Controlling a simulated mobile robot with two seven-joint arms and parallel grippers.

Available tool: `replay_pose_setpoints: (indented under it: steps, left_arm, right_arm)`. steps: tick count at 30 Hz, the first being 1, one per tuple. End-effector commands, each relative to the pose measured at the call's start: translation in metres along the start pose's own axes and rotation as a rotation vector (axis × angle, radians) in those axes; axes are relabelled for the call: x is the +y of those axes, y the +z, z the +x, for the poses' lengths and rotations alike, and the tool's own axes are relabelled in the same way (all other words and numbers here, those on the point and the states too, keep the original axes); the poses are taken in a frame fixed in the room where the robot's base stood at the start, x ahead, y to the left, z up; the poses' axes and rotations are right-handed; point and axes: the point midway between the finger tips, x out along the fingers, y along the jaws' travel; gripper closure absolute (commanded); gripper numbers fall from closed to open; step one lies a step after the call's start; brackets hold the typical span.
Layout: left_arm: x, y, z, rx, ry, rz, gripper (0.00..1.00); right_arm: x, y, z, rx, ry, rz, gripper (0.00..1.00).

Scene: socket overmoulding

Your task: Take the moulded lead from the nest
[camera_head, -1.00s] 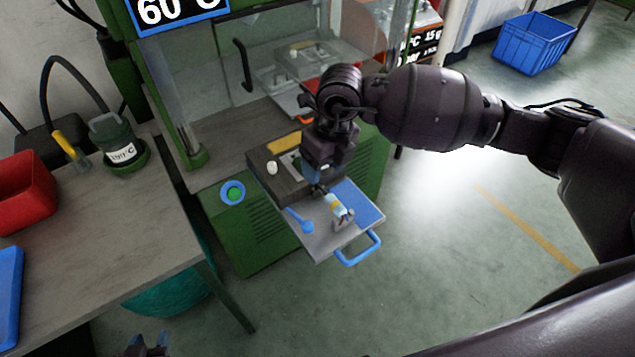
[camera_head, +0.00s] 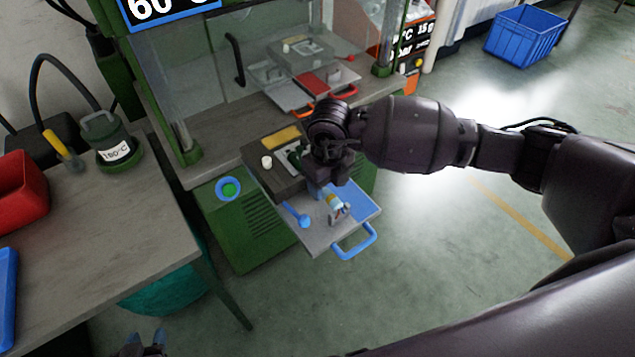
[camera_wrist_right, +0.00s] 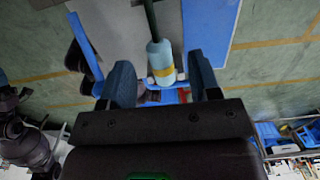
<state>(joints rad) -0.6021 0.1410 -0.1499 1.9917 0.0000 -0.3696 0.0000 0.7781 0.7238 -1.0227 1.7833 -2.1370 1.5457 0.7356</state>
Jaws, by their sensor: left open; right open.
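The moulded lead (camera_head: 336,205) has a pale blue body with a yellow band and lies over the grey and blue tray (camera_head: 318,236) at the press front. In the right wrist view its body (camera_wrist_right: 160,62) shows with a dark cable running up from it. My right gripper (camera_head: 325,187) is open above the tray; in the wrist view its fingers (camera_wrist_right: 162,82) stand either side of the body, with gaps. The nest block (camera_head: 268,182) is dark and partly hidden by my right arm. My left gripper (camera_head: 146,347) is open at the bottom edge, far from the lead.
A blue spoon-shaped piece (camera_head: 297,215) lies on the tray, which has a blue handle (camera_head: 355,242). A workbench (camera_head: 110,250) with a red bin (camera_head: 20,192) is at left. Open floor lies to the right.

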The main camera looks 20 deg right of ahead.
Motion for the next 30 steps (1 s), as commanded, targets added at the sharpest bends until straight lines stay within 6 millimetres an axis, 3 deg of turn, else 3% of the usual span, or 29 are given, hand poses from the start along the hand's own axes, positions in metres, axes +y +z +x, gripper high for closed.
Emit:
replay_pose_setpoints:
  steps: [6,15,26,30]
  left_arm:
    - [0.0,0.004,-0.001,-0.006,0.0,-0.001,0.57]
    - [0.0,0.004,0.0,-0.005,0.0,0.0,0.57]
    - [0.0,0.001,0.002,0.001,0.001,0.001,0.57]
    - [0.0,0.0,0.002,0.003,0.001,0.002,0.57]
  right_arm:
    - [0.001,0.001,0.025,0.0,0.001,0.0,0.43]
    - [0.001,0.001,0.029,-0.001,0.001,0.0,0.43]
    - [0.001,0.001,0.029,-0.001,0.001,0.0,0.98]
    - [0.001,0.001,0.028,-0.001,0.001,0.0,1.0]
